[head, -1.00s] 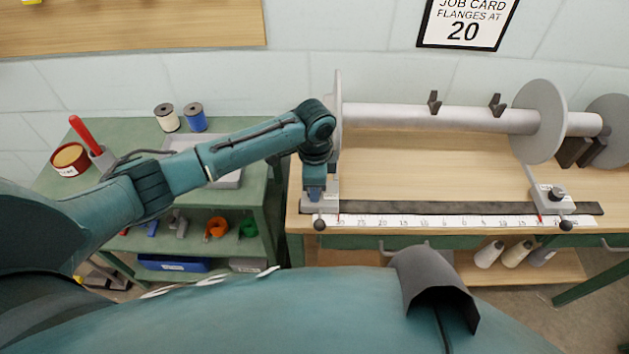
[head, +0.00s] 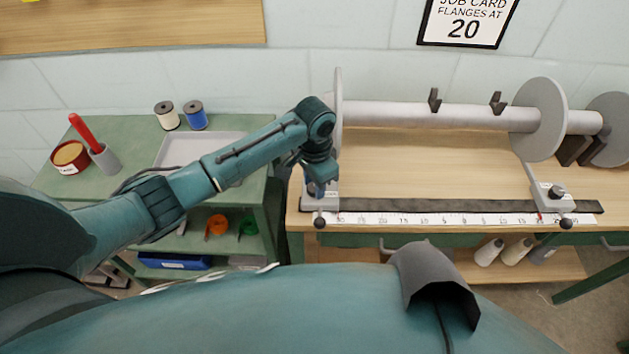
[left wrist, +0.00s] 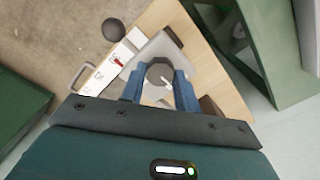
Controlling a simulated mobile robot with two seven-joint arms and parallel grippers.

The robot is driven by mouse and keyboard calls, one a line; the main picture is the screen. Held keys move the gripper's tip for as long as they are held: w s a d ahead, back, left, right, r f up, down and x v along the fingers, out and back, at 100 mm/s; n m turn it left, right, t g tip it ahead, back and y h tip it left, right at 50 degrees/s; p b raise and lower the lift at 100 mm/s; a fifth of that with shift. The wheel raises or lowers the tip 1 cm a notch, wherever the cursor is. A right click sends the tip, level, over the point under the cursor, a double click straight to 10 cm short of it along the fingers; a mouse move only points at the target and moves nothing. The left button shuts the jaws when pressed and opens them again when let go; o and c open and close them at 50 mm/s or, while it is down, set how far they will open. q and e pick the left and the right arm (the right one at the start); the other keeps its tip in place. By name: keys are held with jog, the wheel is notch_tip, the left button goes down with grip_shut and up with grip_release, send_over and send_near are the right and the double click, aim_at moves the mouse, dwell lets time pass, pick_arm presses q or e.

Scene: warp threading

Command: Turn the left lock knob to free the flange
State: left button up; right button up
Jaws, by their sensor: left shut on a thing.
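The left lock knob (left wrist: 161,76) is a dark round knob with a white mark, on top of the grey left flange base (left wrist: 157,47). In the left wrist view the blue fingers of my left gripper (left wrist: 160,82) stand on either side of it, shut on it. In the head view my left gripper (head: 316,188) points down onto the left base (head: 329,204) and mostly hides the knob. The left flange (head: 338,105) is a grey disc seen nearly edge-on, upright on the beam (head: 440,117). My right gripper is not in view.
A ruler strip (head: 430,219) and dark rail (head: 440,206) run along the bench front. The right flange (head: 539,120) has its own lock knob (head: 556,191). A green cart (head: 128,135) with spools and a tray stands left. A job card (head: 467,22) reads 20.

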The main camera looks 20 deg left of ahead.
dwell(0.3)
pick_arm(q)
jog(key=o, duration=1)
notch_tip(320, 180, up, 13)
jog(key=shift+r+b, duration=0.15)
jog(key=shift+b, duration=0.2)
